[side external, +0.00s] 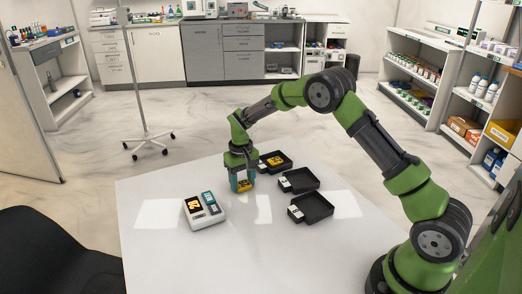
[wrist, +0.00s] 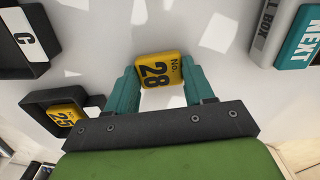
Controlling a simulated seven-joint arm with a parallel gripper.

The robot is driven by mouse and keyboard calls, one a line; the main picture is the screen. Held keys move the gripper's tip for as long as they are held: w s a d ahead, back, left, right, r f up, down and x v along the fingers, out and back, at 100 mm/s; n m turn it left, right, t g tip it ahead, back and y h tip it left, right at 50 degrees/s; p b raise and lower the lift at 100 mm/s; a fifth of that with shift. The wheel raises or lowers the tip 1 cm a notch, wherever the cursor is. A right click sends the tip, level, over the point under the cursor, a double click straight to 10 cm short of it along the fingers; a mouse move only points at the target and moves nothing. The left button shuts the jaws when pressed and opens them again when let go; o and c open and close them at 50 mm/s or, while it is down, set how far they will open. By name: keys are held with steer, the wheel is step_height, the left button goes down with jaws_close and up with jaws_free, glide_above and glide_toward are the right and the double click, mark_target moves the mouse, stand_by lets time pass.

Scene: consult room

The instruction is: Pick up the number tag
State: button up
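The yellow number tag marked "No. 28" (wrist: 160,72) sits between the two teal fingertips of my gripper (wrist: 160,84) in the wrist view, with a finger against each side. In the side view my gripper (side external: 242,184) points down at the white table, and the yellow tag (side external: 244,186) shows at its fingertips. My gripper appears shut on the tag. I cannot tell whether the tag touches the table. Another yellow tag, marked "25" (wrist: 66,115), lies in a black tray (wrist: 36,103); it also shows in the side view (side external: 276,160).
Two more black trays (side external: 318,217) (side external: 306,171) with white labels stand right of my gripper and look empty. The white table (side external: 240,265) is clear in front.

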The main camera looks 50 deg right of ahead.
steer(key=shift+c, duration=1.3)
